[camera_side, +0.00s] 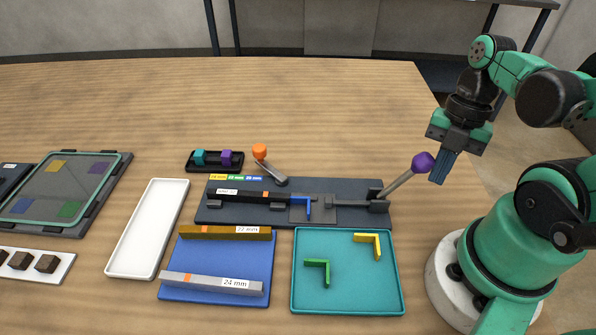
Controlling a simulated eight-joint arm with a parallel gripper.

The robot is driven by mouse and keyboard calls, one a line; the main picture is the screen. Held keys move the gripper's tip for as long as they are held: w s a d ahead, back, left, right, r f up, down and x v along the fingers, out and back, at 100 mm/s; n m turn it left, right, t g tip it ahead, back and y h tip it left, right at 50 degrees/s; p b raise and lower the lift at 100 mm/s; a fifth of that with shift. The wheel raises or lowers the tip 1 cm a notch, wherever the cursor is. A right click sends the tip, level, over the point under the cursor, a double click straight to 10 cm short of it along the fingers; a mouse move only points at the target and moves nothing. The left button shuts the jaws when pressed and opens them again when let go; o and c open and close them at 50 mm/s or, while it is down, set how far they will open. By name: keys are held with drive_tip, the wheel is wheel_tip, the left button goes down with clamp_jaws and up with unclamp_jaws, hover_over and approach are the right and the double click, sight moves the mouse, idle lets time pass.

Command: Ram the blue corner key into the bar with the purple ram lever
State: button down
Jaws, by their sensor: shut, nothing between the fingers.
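The purple ram lever (423,162) has a purple ball on a grey rod, tilted up to the right from the right end of the dark fixture (212,214). The blue corner key (307,205) is an L shape on the fixture's grey plate, at the right end of the dark bar (245,197). Its arm into the bar is hard to see, so I cannot tell how deep it sits. My gripper (438,180) is shut and empty, just right of the purple ball. I cannot tell whether it touches the ball.
A teal tray (340,295) holds green (318,270) and yellow (374,243) keys. Bars lie on a blue mat (222,262). A white tray (150,225) is at left.

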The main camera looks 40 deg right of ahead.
drive_tip(key=shift+w+a, duration=3.05)
drive_tip(key=shift+w, duration=0.05)
drive_tip(key=shift+s+d, duration=0.1)
drive_tip(key=s+d, duration=0.6)
drive_tip(key=shift+s+d, duration=0.25)
idle(0.8)
drive_tip(key=shift+r, duration=0.1)
wheel_tip(320, 180, up, 7)
idle(0.8)
